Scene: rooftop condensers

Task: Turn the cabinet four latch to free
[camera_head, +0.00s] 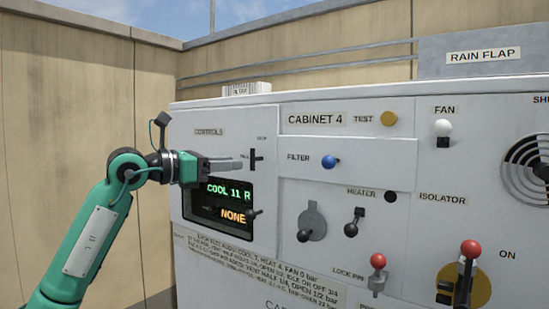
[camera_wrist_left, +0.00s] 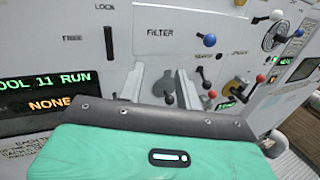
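The cabinet four latch (camera_head: 256,159) is a small black handle on the controls panel. It stands upright, pointing toward the LOCK label above, with the FREE label to its left. In the left wrist view the latch (camera_wrist_left: 108,42) is again upright, up and left of the fingers. My left gripper (camera_head: 240,165) is at the controls panel, its fingertips just left of the latch in the head view. In the left wrist view the gripper (camera_wrist_left: 161,78) shows two grey fingers with a gap between them, and nothing is held. Whether a finger touches the latch cannot be told.
Below the latch is a lit display (camera_head: 220,205). To the right on the cabinet are a blue filter knob (camera_head: 328,162), a black heater lever (camera_head: 354,222), a red lock pin (camera_head: 378,262) and a red isolator handle (camera_head: 470,248). A tan wall (camera_head: 60,120) stands at left.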

